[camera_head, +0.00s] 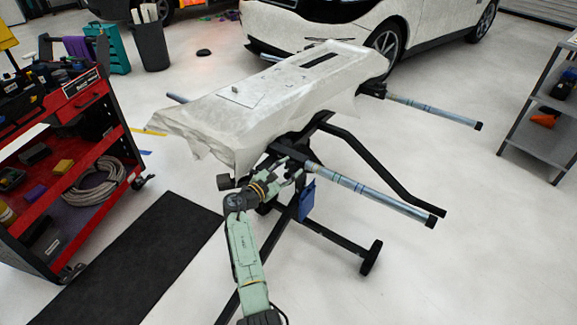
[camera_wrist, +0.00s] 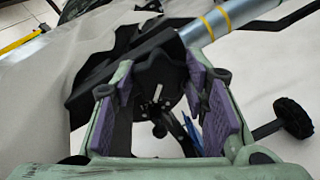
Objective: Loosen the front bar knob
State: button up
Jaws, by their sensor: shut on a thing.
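The front bar (camera_head: 365,190) is a grey metal tube with a black end. It sticks out to the right from under the wrapped panel, and also shows at the top of the wrist view (camera_wrist: 228,17). The front bar knob (camera_wrist: 152,78) is black and sits under the bar's black sleeve, between my fingers. My gripper (camera_head: 295,171) is just below the inner end of the bar. In the wrist view, the purple pads of my gripper (camera_wrist: 160,88) are on either side of the knob, shut on it. Pad contact is partly hidden.
The panel (camera_head: 285,80) under white wrap lies on a black stand (camera_head: 345,243) with wheels. A second bar (camera_head: 430,107) is farther back. A red tool cart (camera_head: 103,92) stands left, a grey shelf (camera_head: 540,150) right, and a white car (camera_head: 350,22) behind.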

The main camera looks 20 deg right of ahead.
jog(key=n+p, duration=0.1)
jog(key=n, duration=0.4)
jog(key=shift+n+h, duration=0.3)
jog(key=shift+h, duration=0.1)
dwell(0.3)
jog(key=o, duration=1.1)
jog(key=v, duration=1.2)
